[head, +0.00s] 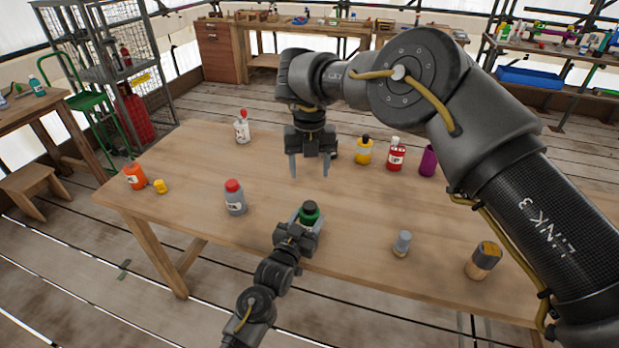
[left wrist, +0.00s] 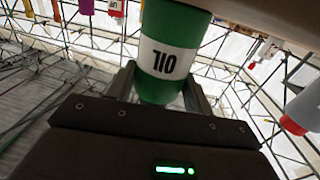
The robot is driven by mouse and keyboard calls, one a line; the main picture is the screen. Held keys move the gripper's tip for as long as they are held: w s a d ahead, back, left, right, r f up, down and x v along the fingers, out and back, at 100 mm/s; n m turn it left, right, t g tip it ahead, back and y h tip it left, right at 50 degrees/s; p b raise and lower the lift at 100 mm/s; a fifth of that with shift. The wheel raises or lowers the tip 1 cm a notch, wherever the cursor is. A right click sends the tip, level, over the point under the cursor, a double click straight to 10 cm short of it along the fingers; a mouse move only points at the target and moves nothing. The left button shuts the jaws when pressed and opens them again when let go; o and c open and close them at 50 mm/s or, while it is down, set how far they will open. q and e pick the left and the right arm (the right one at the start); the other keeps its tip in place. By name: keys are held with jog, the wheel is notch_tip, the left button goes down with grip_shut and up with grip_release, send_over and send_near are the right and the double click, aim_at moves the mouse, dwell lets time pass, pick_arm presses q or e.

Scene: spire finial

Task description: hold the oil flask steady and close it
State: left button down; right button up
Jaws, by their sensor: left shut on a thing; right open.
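The oil flask (head: 308,217) is green with a dark top, and stands near the front edge of the table. In the left wrist view its white label (left wrist: 166,60) shows upside down. My left gripper (head: 303,226) is shut around the flask's body, with a finger on each side. The dark top (head: 310,206) looks like a cap; I cannot tell how tightly it sits. My right gripper (head: 309,174) is open and empty, pointing down behind and above the flask, apart from it.
A grey bottle with a red cap (head: 235,198) stands left of the flask; a grey jar (head: 402,244) and a brush-like block (head: 484,260) stand right. Yellow (head: 363,151), red (head: 396,156) and purple (head: 428,161) containers stand behind. An orange bottle (head: 135,177) is far left.

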pick_arm(q)
jog(key=c, duration=0.5)
grip_release()
jog(key=shift+s, duration=0.1)
jog(key=b+v, duration=0.1)
jog(key=v, duration=0.9)
jog(key=shift+s+a, duration=0.2)
jog(key=shift+s, duration=0.1)
